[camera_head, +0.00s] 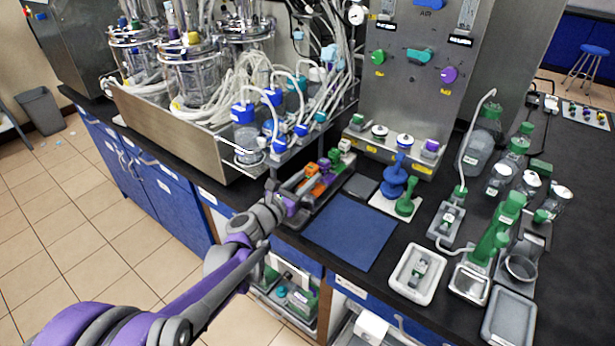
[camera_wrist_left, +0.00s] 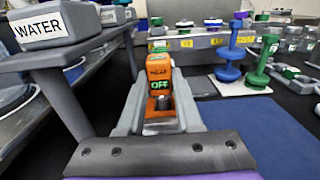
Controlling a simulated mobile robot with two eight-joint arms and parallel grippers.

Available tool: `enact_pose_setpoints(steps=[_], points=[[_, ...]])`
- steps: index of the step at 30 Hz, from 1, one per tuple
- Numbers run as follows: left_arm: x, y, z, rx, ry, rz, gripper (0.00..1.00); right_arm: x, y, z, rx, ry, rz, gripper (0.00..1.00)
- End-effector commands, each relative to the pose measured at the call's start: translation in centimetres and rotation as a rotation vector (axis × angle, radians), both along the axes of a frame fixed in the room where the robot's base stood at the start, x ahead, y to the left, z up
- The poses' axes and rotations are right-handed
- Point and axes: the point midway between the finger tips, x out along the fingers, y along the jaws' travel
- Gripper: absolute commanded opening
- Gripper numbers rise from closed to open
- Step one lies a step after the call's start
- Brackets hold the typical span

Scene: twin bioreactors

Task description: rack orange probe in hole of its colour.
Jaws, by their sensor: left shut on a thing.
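My left gripper (camera_head: 303,187) reaches in from the left to a row of small coloured blocks at the bench edge. It is shut on an orange piece with a green "OFF" display, which I take for the orange probe (camera_wrist_left: 160,72). In the left wrist view this piece stands upright between the grey fingers (camera_wrist_left: 160,112), with a short grey cylinder in front of its lower part. In the head view, orange parts (camera_head: 318,188) show beside the fingertips. The hole and the probe's lower end are hidden. My right gripper is not in view.
A blue mat (camera_head: 350,232) lies right of the gripper. Blue (camera_head: 394,180) and green (camera_head: 405,205) stacked pieces stand on a white pad behind it. The steel bioreactor tray (camera_head: 185,135) stands left. A WATER-labelled block (camera_wrist_left: 42,25) sits close on the left.

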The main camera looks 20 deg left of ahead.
Motion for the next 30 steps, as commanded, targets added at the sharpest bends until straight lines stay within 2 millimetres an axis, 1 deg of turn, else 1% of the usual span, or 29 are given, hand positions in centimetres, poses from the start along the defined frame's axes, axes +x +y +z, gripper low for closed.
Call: enact_pose_setpoints(steps=[13, 24, 30], points=[[0.0, 0.0, 0.0, 0.0, 0.0, 0.0, 0.0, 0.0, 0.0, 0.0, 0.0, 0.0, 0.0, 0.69], [0.0, 0.0, -1.1, 0.0, 0.0, 0.0, 0.0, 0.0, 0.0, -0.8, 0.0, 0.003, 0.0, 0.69], [0.0, 0.0, -1.3, 0.0, 0.0, 0.0, 0.0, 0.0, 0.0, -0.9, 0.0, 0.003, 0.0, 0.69]])
